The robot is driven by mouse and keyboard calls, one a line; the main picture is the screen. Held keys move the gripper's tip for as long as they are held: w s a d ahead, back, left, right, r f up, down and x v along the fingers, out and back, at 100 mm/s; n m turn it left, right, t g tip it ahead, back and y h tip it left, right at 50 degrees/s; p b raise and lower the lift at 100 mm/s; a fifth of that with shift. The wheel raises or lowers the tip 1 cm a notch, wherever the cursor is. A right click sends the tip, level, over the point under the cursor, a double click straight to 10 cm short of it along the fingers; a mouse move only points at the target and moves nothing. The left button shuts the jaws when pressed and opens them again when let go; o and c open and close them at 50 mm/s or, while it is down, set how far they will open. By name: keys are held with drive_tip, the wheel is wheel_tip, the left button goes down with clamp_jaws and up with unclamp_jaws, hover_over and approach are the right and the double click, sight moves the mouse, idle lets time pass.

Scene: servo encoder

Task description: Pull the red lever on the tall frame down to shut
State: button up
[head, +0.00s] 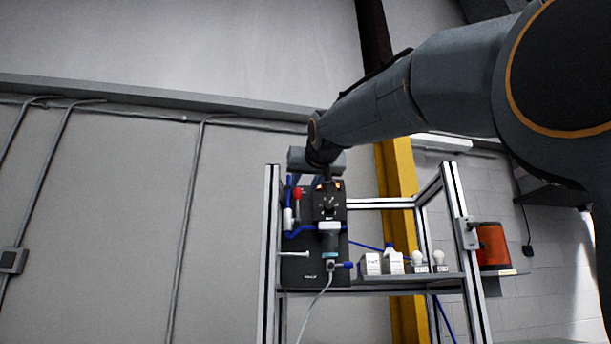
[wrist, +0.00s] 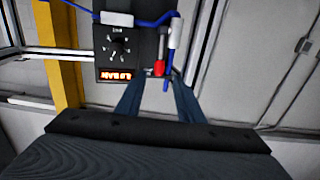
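The red lever (head: 297,193) is on the upper left of the black panel (head: 302,270) on the tall frame (head: 270,250). In the wrist view, turned over, the red lever (wrist: 159,68) shows just past the fingertips, between the two fingers in the picture. My gripper (head: 304,181) is just above the lever in the head view. In the wrist view my gripper (wrist: 158,88) is open, with a finger on each side and nothing held. Whether a finger touches the lever, I cannot tell.
A white fitting with blue tube (head: 288,217) is close beside the lever. A dial box (head: 329,204) with a lit display is on its other side. White boxes (head: 371,264) and bulbs stand on the shelf. A yellow post (head: 398,200) rises behind.

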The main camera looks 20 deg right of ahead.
sight(298, 192)
drive_tip(key=shift+w+d+r+p, duration=0.15)
drive_tip(key=shift+w+p, duration=0.85)
drive_tip(key=shift+w, duration=0.9)
drive_tip(key=shift+w+d+r+p, duration=0.15)
drive_tip(key=shift+w+p, duration=0.85)
drive_tip(key=shift+w, duration=0.9)
drive_tip(key=shift+w+d+r+p, duration=0.15)
drive_tip(key=shift+w+p, duration=0.85)
drive_tip(key=shift+w, duration=0.9)
drive_tip(key=shift+a, duration=0.1)
drive_tip(key=shift+c, duration=0.2)
drive_tip(key=c, duration=0.4)
